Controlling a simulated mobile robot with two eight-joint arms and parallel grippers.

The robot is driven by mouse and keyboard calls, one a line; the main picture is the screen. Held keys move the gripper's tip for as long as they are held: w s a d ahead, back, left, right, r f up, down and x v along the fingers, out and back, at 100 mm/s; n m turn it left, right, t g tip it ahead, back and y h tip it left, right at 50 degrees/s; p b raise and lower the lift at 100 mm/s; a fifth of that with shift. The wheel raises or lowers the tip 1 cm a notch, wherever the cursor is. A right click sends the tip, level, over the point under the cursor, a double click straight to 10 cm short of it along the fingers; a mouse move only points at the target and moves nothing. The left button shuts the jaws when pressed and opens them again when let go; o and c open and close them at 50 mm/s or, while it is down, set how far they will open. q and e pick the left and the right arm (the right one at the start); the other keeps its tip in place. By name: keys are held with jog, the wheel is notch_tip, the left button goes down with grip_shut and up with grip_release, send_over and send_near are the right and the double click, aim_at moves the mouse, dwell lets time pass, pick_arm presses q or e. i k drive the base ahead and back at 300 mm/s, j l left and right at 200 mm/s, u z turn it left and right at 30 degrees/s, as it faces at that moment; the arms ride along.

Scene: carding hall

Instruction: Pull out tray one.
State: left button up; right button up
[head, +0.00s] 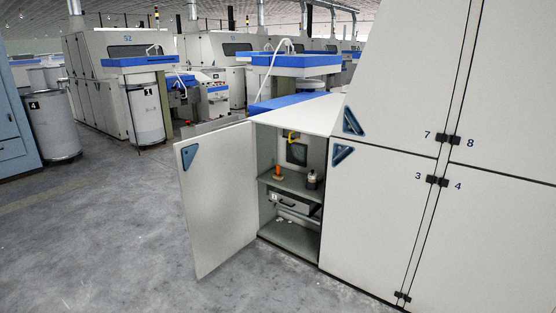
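A dark grey tray (292,204) sits inside the open cabinet, just under its shelf. A small light label at the left of the tray's front seems to carry a 1, but it is tiny. The tray looks pushed in, within the cabinet's opening. The cabinet door (218,198) stands swung open to the left, with a blue triangular handle recess (189,156). Neither of my grippers shows in the head view.
Shut panels numbered 3, 4, 7 and 8 fill the right. The concrete floor (120,240) is clear at left. A can (50,125) stands farther back.

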aim_at(305, 206)
jog(key=i+j+u, duration=0.1)
jog(key=i+u, duration=0.3)
jog(key=i, duration=1.2)
jog(key=i+z, duration=0.25)
jog(key=i, duration=0.25)
jog(key=i+j+z, duration=0.2)
jog(key=i, duration=0.3)
jog(key=i+j+z, duration=0.25)
jog(key=i, duration=0.2)
jog(key=i+j+z, duration=0.25)
jog(key=i+j, duration=0.1)
jog(key=i, duration=0.1)
